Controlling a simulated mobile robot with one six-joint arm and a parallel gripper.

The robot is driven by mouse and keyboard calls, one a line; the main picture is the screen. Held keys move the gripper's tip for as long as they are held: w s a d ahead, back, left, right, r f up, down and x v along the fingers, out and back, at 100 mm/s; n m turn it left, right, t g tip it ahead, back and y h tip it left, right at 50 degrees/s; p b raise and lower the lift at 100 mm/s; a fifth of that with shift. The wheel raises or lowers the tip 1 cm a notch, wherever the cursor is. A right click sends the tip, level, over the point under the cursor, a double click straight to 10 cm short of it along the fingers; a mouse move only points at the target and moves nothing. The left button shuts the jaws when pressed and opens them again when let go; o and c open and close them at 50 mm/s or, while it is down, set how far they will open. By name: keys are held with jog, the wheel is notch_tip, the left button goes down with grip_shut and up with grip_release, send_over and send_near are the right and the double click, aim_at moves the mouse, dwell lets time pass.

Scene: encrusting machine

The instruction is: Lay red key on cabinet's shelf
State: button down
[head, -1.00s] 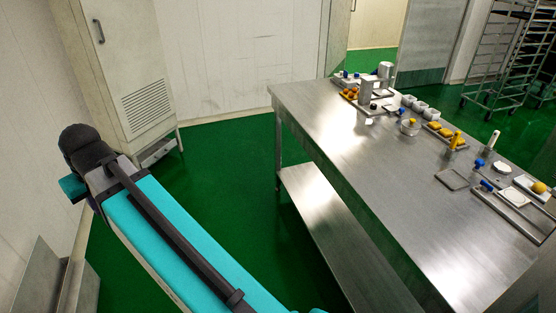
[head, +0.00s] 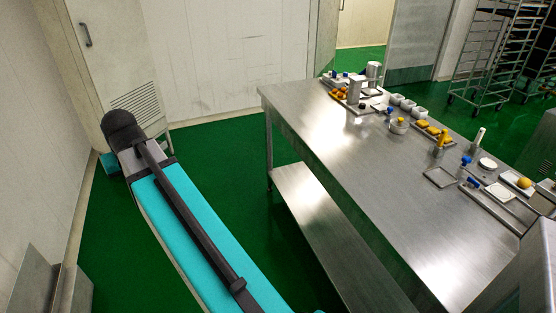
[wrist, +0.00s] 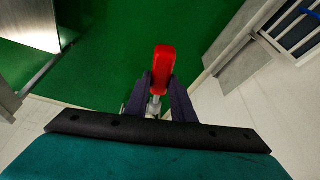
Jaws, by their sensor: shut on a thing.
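In the wrist view my gripper (wrist: 160,95) is shut on the red key (wrist: 163,62). The key's red handle stands out past the fingertips, and its metal shank lies between the dark fingers. A pale cabinet (head: 110,60) with a dark door handle and a louvred vent stands at the back left in the head view, its door closed. My arm covers the cabinet's lower part there, and the gripper and key are hidden in that view. I cannot see the cabinet's shelf in the head view.
A long steel table (head: 340,150) with a lower shelf (head: 325,220) stands at the right, bearing several small tools, trays and cups. Wheeled racks (head: 495,60) stand at the back right. Green floor (head: 225,150) is clear between cabinet and table.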

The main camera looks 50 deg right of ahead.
jog(key=s+d+m+g+h+p, duration=0.1)
jog(key=s+d+m, duration=0.2)
jog(key=d, duration=0.8)
jog(key=s+d+m+h+p, duration=0.1)
jog(key=s+d+m, duration=0.2)
jog(key=d, duration=0.8)
jog(key=s+d+m+g+p, duration=0.1)
jog(key=s+d+m, duration=0.2)
jog(key=s+d, duration=0.6)
jog(key=s+d+f+m+g+p, duration=0.1)
jog(key=s+d+m, duration=0.2)
jog(key=s+d, duration=0.7)
jog(key=s+d+m+g+h+p, duration=0.1)
jog(key=s+d+m, duration=0.3)
jog(key=s+d, duration=0.6)
jog(key=shift+s+d+f+g+p, duration=0.25)
jog(key=shift+s+g+p, duration=0.15)
jog(key=shift+s, duration=0.2)
jog(key=s+d+m, duration=0.1)
jog(key=s+d, duration=0.1)
jog(key=s, duration=0.4)
jog(key=s+d+m+g+p, duration=0.1)
jog(key=s+d+m, duration=0.1)
jog(key=s, duration=0.5)
jog(key=s+d+m, duration=0.2)
jog(key=s, duration=0.4)
jog(key=shift+s+d+f+g+p, duration=0.15)
jog(key=shift+s+f+g+p, duration=0.2)
jog(key=shift+s+f+g, duration=0.05)
jog(key=shift+w, duration=0.1)
